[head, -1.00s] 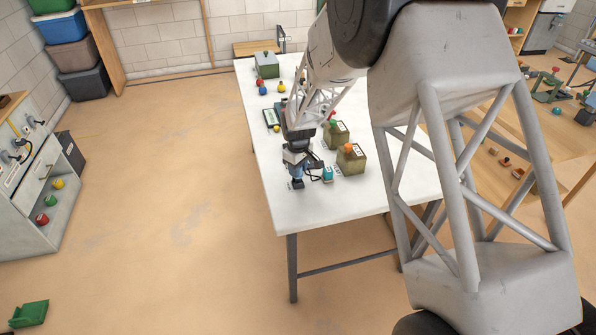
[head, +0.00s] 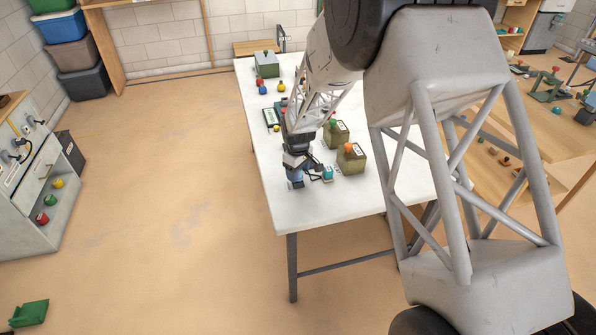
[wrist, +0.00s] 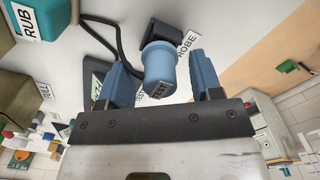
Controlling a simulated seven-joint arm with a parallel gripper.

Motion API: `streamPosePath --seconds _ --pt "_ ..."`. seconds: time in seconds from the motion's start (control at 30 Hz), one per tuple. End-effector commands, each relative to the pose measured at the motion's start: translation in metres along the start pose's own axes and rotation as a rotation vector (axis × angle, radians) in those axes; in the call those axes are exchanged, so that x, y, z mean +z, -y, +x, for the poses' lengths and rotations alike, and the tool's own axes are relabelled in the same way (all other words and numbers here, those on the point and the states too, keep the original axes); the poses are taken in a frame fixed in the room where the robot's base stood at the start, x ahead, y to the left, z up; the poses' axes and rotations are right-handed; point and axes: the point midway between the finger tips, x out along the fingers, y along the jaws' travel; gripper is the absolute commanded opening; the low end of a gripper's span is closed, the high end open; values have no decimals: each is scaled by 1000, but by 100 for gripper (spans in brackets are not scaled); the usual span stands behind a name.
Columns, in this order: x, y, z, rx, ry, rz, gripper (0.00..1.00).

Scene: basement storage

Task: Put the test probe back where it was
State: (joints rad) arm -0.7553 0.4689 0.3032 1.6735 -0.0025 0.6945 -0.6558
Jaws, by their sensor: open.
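The test probe (wrist: 159,68), a blue cylinder with a "TEST" label and a black end, is in the wrist view. It sits between the two blue fingers of my gripper (wrist: 162,75), which is open with a gap on both sides of the probe. A black cable (wrist: 104,22) runs close behind it. A white table label ending in "ROBE" (wrist: 188,44) lies right beside the probe, partly hidden by it. In the head view my gripper (head: 296,182) is low over the near left part of the white table (head: 320,208). I cannot tell whether the probe touches the tabletop.
A teal block (head: 328,174) stands just right of my gripper. Two olive boxes with knobs, a nearer one (head: 351,160) and a farther one (head: 336,134), stand behind it. A grey-green box (head: 267,65) is at the far end. The table's near edge is clear.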

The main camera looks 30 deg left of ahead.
Motion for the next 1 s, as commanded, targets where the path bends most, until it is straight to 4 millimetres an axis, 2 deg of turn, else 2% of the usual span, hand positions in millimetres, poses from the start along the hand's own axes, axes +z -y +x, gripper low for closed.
streamPosePath --seconds 0.17,0.37,1.0 --pt "0 0 -2 0 0 0 59" --pt "0 0 -15 1 -2 0 59" --pt "0 0 -105 -2 0 -1 59"
